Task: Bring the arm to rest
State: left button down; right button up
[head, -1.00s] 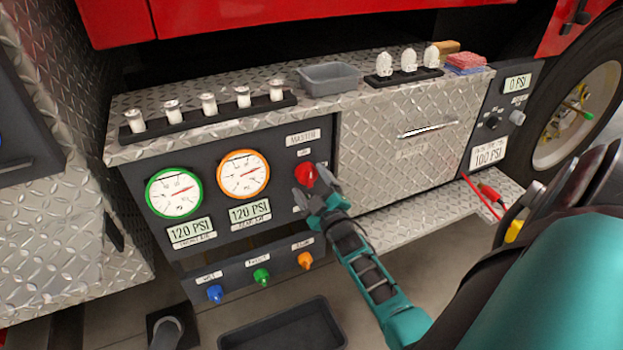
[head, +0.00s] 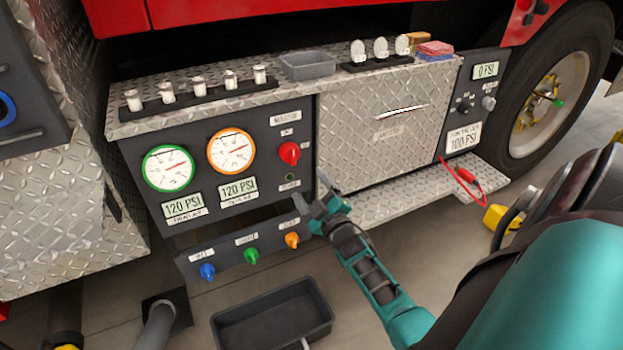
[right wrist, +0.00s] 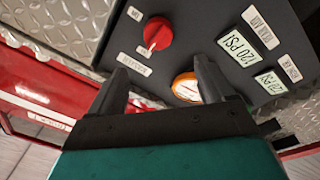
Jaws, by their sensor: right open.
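My right gripper (head: 322,198) is open and empty in the head view, in front of the dark gauge panel (head: 255,195). It is below and to the right of the red master knob (head: 289,153) and apart from it. In the right wrist view the two fingers (right wrist: 165,80) stand spread, with nothing between them. The red knob (right wrist: 158,33) shows beyond the left finger there. My right arm comes in from the lower right of the head view. My left gripper is not in view.
Blue (head: 207,271), green (head: 251,256) and orange (head: 292,240) knobs sit on a lower strip close to the gripper. A grey bin (head: 272,318) is on the floor. The diamond-plate step (head: 420,190) juts out at the right. A red clamp (head: 467,175) hangs there.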

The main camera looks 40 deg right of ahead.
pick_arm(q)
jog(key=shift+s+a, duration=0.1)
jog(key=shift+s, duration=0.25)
pick_arm(e)
jog(key=shift+s+a+f, duration=0.1)
jog(key=shift+s, duration=0.3)
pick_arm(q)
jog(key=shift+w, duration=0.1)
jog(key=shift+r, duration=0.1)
pick_arm(e)
jog(key=s+a+r+m+g+y+p, duration=0.1)
jog(key=s+a+r+g+y+p, duration=0.1)
jog(key=s+a+p, duration=0.4)
jog(key=s+a+r+m+g+y+p, duration=0.2)
jog(key=s+a+g+y+p, duration=0.3)
jog(key=s+a, duration=0.8)
jog(key=a, duration=0.6)
jog(key=shift+a+r+g+p, duration=0.15)
jog(key=shift+r+g+p, duration=0.15)
jog(key=shift+r+p, duration=0.1)
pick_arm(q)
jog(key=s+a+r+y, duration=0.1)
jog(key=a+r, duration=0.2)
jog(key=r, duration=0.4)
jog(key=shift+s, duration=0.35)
pick_arm(e)
jog(key=shift+c, duration=0.3)
